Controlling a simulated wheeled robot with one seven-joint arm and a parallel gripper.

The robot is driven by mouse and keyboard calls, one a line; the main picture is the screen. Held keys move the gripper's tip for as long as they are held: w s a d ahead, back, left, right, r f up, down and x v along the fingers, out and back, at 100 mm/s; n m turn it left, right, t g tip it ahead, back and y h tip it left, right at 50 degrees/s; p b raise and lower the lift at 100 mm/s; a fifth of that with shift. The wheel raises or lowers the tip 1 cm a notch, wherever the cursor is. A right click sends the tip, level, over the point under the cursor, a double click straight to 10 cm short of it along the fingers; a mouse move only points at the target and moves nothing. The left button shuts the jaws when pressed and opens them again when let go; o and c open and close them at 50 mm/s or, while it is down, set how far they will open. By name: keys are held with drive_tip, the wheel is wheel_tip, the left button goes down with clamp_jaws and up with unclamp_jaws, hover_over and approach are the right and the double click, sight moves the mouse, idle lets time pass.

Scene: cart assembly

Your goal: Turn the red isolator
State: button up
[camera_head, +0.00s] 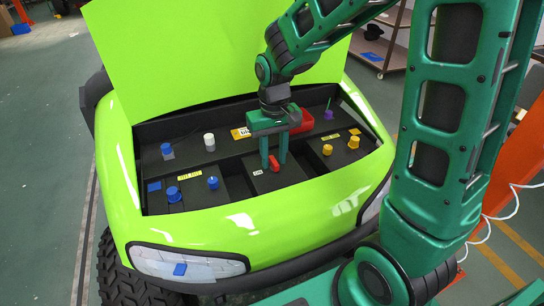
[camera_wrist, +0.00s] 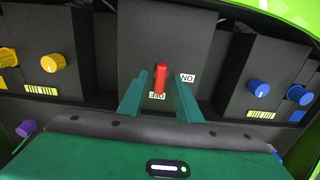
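The red isolator (camera_head: 274,163) is a small red lever on a dark raised block in the middle of the green cart's open front bay. In the wrist view the red isolator (camera_wrist: 160,80) points along the picture's vertical, with a "NO" label (camera_wrist: 187,78) to its right and another label (camera_wrist: 157,96) partly hidden under its lower end. My gripper (camera_head: 273,164) is pointing down over it. In the wrist view my gripper (camera_wrist: 161,76) is open, with one green finger on each side of the lever and a visible gap to each.
Blue knobs (camera_head: 173,194) sit left of the block and yellow knobs (camera_head: 327,149) right of it. The raised green hood (camera_head: 200,50) stands behind the bay.

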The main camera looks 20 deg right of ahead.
sight(274, 160)
wheel_tip(274, 160, up, 10)
drive_tip(key=shift+r, duration=0.2)
drive_tip(key=shift+d, duration=0.1)
idle(0.5)
drive_tip(key=s+d+f+m, duration=0.1)
drive_tip(key=s+d+m, duration=0.2)
drive_tip(key=s+d, duration=0.5)
drive_tip(key=s+d+f+m, duration=0.1)
drive_tip(key=s+d+m, duration=0.2)
drive_tip(key=s+d, duration=0.6)
drive_tip(key=s, duration=0.6)
drive_tip(key=shift+s, duration=0.2)
drive_tip(key=shift+d+f, duration=0.1)
